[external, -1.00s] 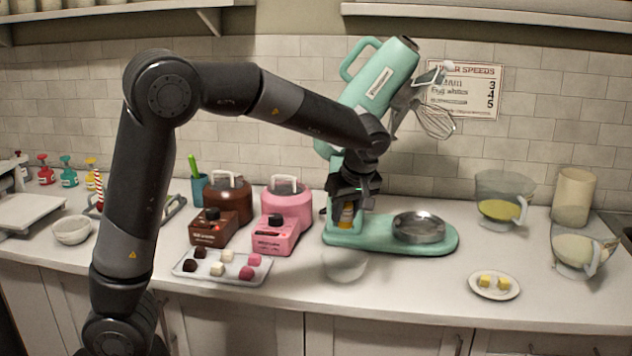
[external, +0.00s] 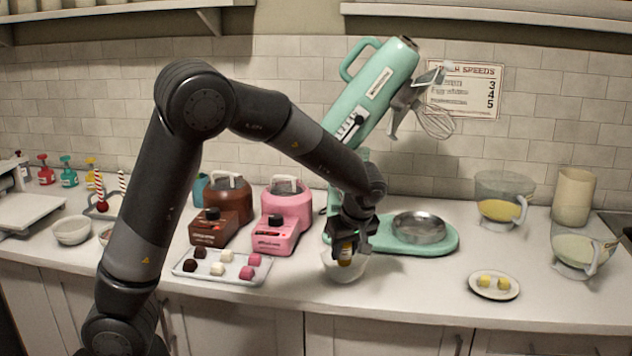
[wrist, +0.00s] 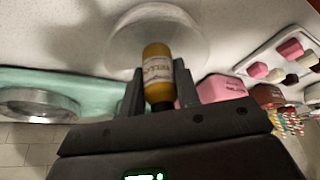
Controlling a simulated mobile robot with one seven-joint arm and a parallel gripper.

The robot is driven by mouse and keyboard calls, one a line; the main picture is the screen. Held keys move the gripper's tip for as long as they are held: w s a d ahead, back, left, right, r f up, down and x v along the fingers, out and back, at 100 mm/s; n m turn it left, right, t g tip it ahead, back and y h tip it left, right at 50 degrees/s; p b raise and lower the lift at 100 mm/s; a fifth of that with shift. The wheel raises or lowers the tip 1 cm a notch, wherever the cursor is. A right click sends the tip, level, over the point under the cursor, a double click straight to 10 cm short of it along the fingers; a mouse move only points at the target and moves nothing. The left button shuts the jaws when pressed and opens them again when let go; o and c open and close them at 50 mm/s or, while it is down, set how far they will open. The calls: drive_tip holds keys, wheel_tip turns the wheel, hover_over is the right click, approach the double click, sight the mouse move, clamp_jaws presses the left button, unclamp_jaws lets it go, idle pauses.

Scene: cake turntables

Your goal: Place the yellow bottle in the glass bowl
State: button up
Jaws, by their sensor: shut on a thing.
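The yellow bottle (external: 345,252) is between the fingers of my gripper (external: 352,238), which is shut on it. The wrist view shows its dark cap, white label and yellow body (wrist: 157,68) between the two fingertips (wrist: 158,92). The clear glass bowl (external: 343,268) stands on the counter in front of the mixer base. In the external view the bottle overlaps the bowl's upper part. In the wrist view the bowl (wrist: 196,40) shows around and behind the bottle's end. I cannot tell whether the bottle touches the bowl.
The mint stand mixer (external: 385,75) has its head tilted up, with a metal pan (external: 419,228) on its base. A pink machine (external: 285,216) and a tray of sweets (external: 186,269) stand left of the bowl. The counter right of the bowl is clear up to a small plate (external: 494,294).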

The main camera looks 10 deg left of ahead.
drive_tip(key=shift+f, duration=0.1)
drive_tip(key=o, duration=1)
drive_tip(key=shift+o, duration=0.2)
wheel_tip(320, 180, up, 7)
drive_tip(key=shift+r, duration=0.1)
drive_tip(key=shift+a, duration=0.1)
idle(0.5)
